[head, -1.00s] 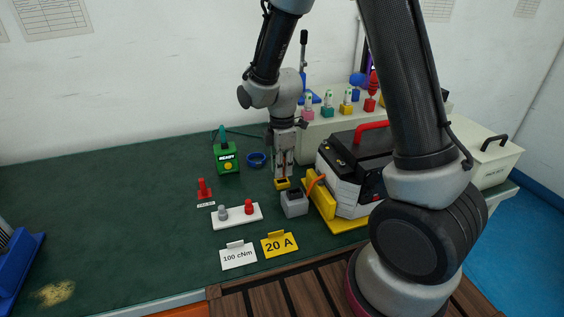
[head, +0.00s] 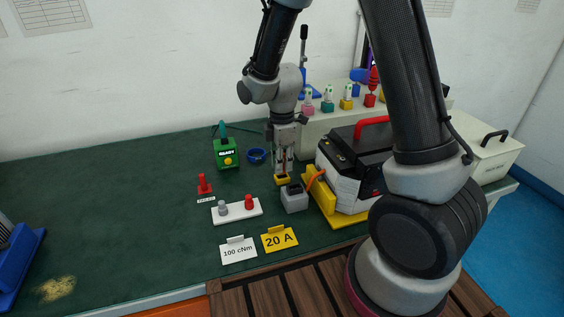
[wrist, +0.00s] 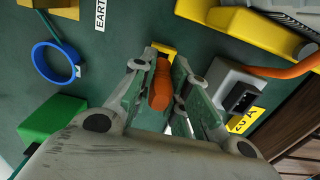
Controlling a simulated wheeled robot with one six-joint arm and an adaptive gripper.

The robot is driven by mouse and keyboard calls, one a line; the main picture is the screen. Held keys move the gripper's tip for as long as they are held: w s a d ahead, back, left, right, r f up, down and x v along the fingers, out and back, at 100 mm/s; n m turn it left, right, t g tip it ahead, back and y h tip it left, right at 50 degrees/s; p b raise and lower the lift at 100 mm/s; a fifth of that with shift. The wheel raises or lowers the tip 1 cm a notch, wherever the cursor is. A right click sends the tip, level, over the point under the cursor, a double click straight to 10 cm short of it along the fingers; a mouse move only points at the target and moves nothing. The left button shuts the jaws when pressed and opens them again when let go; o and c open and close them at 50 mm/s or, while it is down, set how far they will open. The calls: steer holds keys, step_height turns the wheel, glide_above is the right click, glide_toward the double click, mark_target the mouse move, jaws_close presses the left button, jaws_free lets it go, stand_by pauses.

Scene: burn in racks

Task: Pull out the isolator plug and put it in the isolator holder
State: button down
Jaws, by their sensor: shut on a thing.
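The isolator plug shows as an orange grip (wrist: 160,88) in the wrist view. My gripper (wrist: 163,90) is shut on it, with one finger on each side. In the head view my gripper (head: 284,168) points straight down, just above a small yellow block with a dark top (head: 282,179), which I take for the isolator holder. The yellow block (wrist: 164,48) also shows at the far end of the orange grip. I cannot tell how far the plug sits in it. The grey box (head: 294,201) beside it has an open dark slot and an orange cable.
A battery unit with a red handle (head: 350,180) stands on a yellow base to the right. A green box (head: 227,155), a blue ring (head: 256,156) and a white terminal strip (head: 228,217) lie to the left. Cards (head: 279,239) stand in front. The far left table is mostly clear.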

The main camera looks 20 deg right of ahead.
steer(key=shift+f, duration=1.2)
stand_by(0.5)
steer(key=c, duration=1.3)
jaws_free()
